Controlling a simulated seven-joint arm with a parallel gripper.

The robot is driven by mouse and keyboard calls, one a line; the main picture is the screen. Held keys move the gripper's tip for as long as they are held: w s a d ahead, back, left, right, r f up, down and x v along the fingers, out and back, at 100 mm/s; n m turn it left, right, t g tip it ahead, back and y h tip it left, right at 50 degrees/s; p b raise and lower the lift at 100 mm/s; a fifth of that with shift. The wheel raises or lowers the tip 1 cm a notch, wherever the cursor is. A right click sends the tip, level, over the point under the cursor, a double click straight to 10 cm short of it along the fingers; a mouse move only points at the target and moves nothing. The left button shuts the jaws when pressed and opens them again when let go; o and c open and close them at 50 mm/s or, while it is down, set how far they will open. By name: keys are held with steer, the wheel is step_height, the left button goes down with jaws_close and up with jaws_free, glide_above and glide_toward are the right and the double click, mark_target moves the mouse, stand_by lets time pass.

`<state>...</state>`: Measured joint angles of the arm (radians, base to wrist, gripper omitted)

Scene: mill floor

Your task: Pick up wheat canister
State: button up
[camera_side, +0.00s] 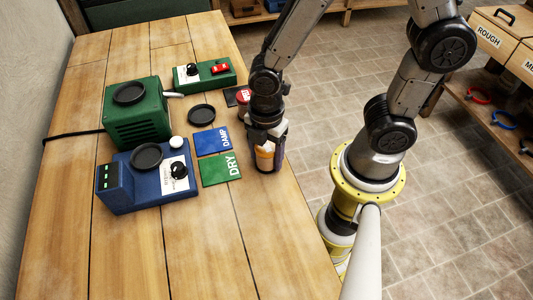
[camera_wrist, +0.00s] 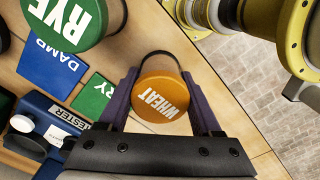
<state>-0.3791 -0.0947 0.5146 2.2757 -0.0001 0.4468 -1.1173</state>
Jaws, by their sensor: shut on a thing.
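The wheat canister (camera_wrist: 158,97) has an orange lid marked WHEAT and sits between my fingers in the wrist view. A part of its orange side (camera_side: 264,157) shows in the side view, near the right edge of the bench. My gripper (camera_side: 267,163) points down and is shut on the canister, one finger on each side. I cannot tell whether its base touches the bench; the gripper hides much of it.
A green-lidded rye canister (camera_wrist: 68,18) stands close by in the wrist view. Blue DAMP (camera_side: 212,141) and green DRY (camera_side: 221,169) mats lie left of my gripper. A blue tester (camera_side: 145,180) and green machine (camera_side: 137,113) stand further left. The bench front is clear.

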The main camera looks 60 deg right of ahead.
jaws_close()
steer(key=shift+r, duration=0.1)
